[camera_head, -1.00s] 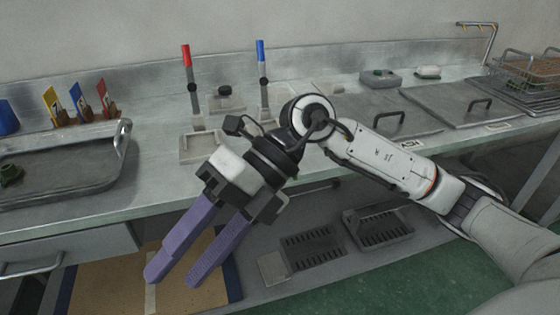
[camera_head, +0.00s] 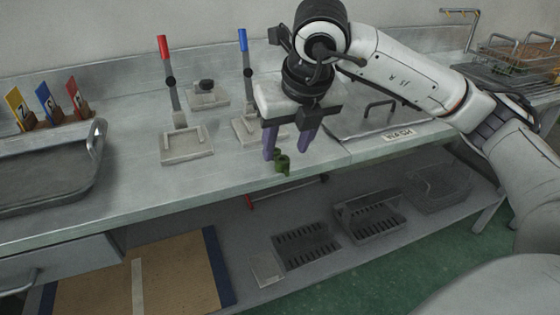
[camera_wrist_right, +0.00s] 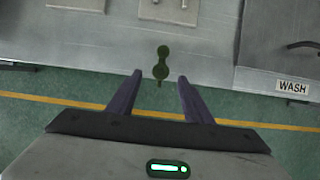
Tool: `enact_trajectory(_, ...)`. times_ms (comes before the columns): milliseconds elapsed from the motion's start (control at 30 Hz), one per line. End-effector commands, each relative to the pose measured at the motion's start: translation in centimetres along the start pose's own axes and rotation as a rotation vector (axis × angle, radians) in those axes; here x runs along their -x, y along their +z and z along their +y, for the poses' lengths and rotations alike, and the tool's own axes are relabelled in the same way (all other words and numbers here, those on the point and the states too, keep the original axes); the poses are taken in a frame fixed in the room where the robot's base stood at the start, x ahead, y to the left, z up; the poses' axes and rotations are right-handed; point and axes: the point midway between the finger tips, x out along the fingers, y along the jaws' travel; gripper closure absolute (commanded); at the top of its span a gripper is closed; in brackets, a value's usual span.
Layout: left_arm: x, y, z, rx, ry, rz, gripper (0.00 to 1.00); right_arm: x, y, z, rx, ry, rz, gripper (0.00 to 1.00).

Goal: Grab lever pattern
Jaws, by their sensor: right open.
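A small dark green lever pattern (camera_head: 282,163) is at the front edge of the metal counter (camera_head: 225,180). My right gripper (camera_head: 287,154) points down with its two purple fingers apart, and the pattern shows just by the fingertips in the head view. In the right wrist view the pattern (camera_wrist_right: 161,66) lies ahead of the open fingers (camera_wrist_right: 160,78), roughly centred between them, with its near end at fingertip level. I cannot tell whether a finger touches it. My left gripper is not in view.
Two lever fixtures stand on the counter, one red-handled (camera_head: 172,75) and one blue-handled (camera_head: 244,65). A metal tray (camera_head: 50,180) lies at left, with coloured number cards (camera_head: 45,105) behind it. A WASH label (camera_head: 399,134) marks the lidded section at right. A lower shelf holds racks (camera_head: 370,217).

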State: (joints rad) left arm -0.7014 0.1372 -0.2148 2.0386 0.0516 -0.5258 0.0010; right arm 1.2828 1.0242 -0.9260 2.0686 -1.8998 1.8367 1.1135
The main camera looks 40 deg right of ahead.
Motion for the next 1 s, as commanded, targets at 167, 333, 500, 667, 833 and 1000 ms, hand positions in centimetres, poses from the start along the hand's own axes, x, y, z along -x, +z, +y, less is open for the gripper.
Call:
enact_trajectory(167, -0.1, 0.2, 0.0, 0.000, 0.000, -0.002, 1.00, -3.0, -0.1, -0.2, -0.001, -0.003, 0.005, 0.54)
enact_trajectory(333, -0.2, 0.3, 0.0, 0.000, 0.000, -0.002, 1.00, -4.3, -0.1, -0.2, 0.001, 0.000, 0.003, 0.54)
enact_trajectory(500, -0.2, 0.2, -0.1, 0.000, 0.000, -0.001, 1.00, -4.4, -0.1, -0.1, 0.001, 0.001, 0.002, 0.54)
enact_trajectory(667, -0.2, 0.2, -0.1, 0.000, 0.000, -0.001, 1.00, -4.4, -0.1, -0.1, 0.001, 0.001, 0.002, 0.72)
enact_trajectory(833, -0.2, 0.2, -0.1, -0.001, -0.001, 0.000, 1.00, -4.4, -0.1, -0.1, 0.001, 0.001, 0.002, 0.98)
enact_trajectory(1000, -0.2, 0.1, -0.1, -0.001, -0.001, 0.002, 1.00, -4.3, 0.0, -0.1, 0.001, 0.001, 0.002, 0.98)
